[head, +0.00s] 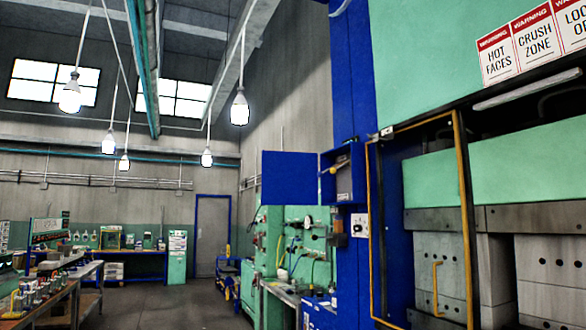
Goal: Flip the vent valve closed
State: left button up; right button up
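A small blue box (356,160) is mounted on the blue column of the press at centre right. Its blue door (290,178) stands wide open to the left. A small yellow lever (328,171) shows at the mouth of the box, in front of a grey unit (344,182). I cannot tell for certain that this lever is the vent valve, or how it is set. Neither of my grippers is in view.
The large green and blue press (470,180) fills the right side, with a yellow-edged guard frame (467,200) at its opening. A workbench (45,290) stands at left. The grey floor (180,308) between is clear.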

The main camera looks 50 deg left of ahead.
aim_at(332, 170)
jog(key=u, duration=1.45)
jog(key=i+j, duration=0.15)
jog(key=i, duration=0.35)
jog(key=i+j, duration=0.15)
jog(key=i, duration=0.35)
jog(key=i+j, duration=0.15)
jog(key=i, duration=0.35)
jog(key=i+j, duration=0.15)
jog(key=i, duration=0.35)
jog(key=i+j, duration=0.15)
jog(key=i, duration=0.4)
jog(key=i+j+z, duration=0.1)
jog(key=i, duration=0.4)
